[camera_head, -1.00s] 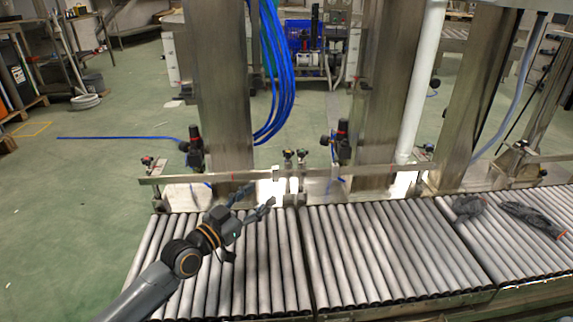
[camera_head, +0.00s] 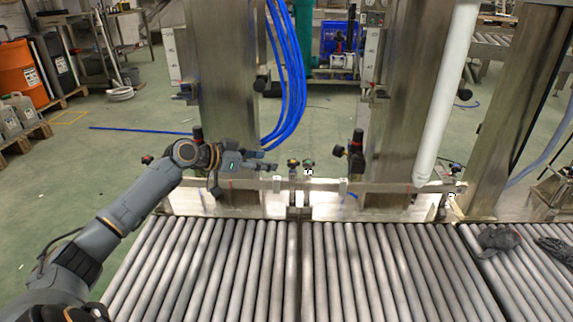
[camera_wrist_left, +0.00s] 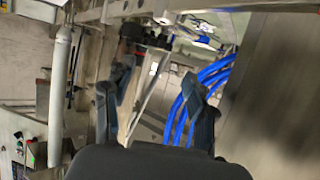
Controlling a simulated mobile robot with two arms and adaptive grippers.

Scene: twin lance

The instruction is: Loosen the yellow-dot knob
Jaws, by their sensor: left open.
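Two small dark knobs stand side by side on the metal rail behind the rollers: a left one (camera_head: 292,163) and one with a greenish top (camera_head: 308,163). My right gripper is not in view.
A roller conveyor (camera_head: 240,270) fills the front, with dark gloves (camera_head: 500,239) at its right. A steel column (camera_head: 226,75) and blue hoses (camera_head: 290,80) rise behind my left gripper. More knobs stand on the rail's left end (camera_head: 147,160) and right end (camera_head: 455,168).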

